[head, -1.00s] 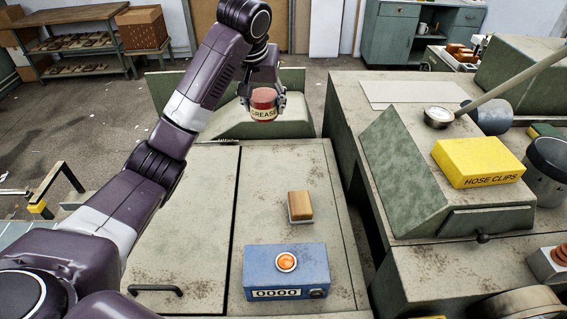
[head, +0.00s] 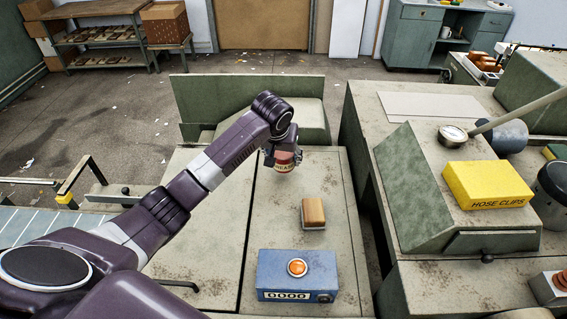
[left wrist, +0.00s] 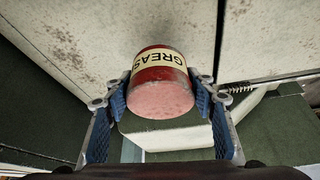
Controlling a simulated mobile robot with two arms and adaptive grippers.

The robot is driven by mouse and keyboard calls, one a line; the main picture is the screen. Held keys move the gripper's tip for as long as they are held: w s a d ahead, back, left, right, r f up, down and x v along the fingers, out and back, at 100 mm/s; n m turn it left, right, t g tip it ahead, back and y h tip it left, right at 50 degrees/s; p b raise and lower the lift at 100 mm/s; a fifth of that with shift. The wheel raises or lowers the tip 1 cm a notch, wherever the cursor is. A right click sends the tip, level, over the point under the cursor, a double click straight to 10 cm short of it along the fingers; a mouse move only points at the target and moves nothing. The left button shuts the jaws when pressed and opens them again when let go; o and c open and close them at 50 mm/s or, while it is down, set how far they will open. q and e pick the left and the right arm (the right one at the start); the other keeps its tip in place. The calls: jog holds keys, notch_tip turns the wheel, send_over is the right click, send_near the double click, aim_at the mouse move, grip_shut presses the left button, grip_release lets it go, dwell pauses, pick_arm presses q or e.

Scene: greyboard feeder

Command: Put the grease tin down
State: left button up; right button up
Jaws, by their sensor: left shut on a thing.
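The grease tin (head: 285,161) is red with a cream label, held over the far part of the grey-green cabinet top (head: 262,220). My left gripper (head: 283,157) is shut on it. In the left wrist view the tin (left wrist: 163,85) sits between the blue-padded fingers of the gripper (left wrist: 165,98), its worn pink-red end facing the camera. I cannot tell whether the tin touches the top. My right gripper is not in view.
A brown-topped block (head: 313,212) and a blue box with an orange button (head: 298,273) stand nearer on the same top. A raised green panel (head: 250,100) stands behind. A machine with a yellow hose clips box (head: 487,184) is to the right. Bare surface lies around the tin.

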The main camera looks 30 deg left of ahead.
aim_at(284, 166)
pick_arm(q)
notch_tip(284, 166, down, 3)
jog(key=shift+r+p, duration=0.2)
jog(key=shift+p, duration=0.15)
jog(key=shift+f, duration=0.5)
jog(key=o, duration=1.3)
jog(key=shift+f, duration=0.15)
